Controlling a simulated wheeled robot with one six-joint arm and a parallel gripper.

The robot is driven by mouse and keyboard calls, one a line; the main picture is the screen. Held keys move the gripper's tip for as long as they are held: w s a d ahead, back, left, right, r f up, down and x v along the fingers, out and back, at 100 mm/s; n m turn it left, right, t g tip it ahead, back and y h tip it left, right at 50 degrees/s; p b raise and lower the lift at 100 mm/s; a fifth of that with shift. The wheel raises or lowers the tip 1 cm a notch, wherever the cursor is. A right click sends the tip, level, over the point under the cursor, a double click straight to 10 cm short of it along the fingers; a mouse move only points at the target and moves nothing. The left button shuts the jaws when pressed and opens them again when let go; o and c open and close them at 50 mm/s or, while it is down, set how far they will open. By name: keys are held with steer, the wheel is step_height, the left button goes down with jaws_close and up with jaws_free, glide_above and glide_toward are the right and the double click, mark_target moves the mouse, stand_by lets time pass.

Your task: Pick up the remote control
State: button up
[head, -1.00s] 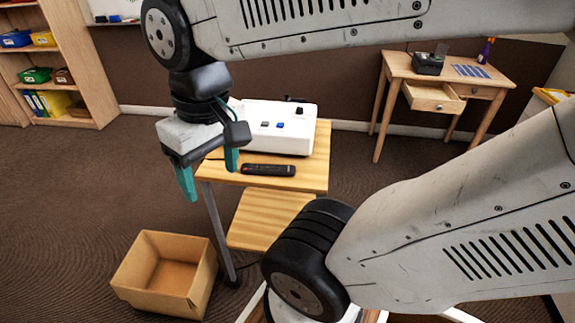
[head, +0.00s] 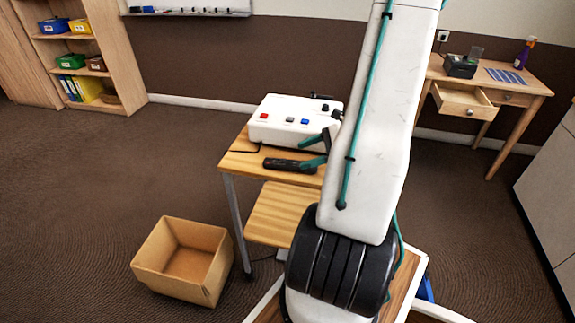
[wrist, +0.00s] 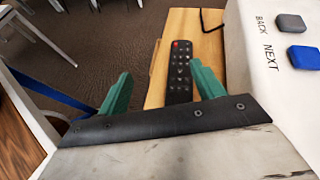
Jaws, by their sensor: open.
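The black remote control (head: 290,166) lies flat on the small wooden table (head: 237,161), in front of the white box with buttons. In the wrist view the remote (wrist: 181,75) shows its keypad and a red button, and its near end reaches down between the green fingers, closer to the right one. My gripper (wrist: 160,90) is open and empty, with the fingers well apart. In the head view my gripper (head: 322,152) is at the remote's right end, partly hidden behind my arm. I cannot tell its exact height above the table.
The white box (head: 292,118) with red, grey and blue buttons stands right behind the remote, close to my gripper. An open cardboard box (head: 160,283) sits on the floor at left. A desk (head: 510,90) with an open drawer is at back right.

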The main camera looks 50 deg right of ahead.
mark_target(294, 164)
steer(key=s+d+f+m+t, duration=0.1)
steer(key=s+d+f+m+t+h, duration=0.1)
steer(key=d+f+m, duration=0.1)
steer(key=shift+s+d+f+h, duration=0.25)
steer(key=shift+s+h, duration=0.05)
steer(key=shift+w+a+f, duration=0.1)
steer(key=shift+w+f, duration=0.1)
steer(key=shift+w, duration=0.05)
steer(key=x, duration=0.7)
steer(key=shift+w+r, duration=0.1)
steer(key=shift+r, duration=0.1)
steer(key=c, duration=1.1)
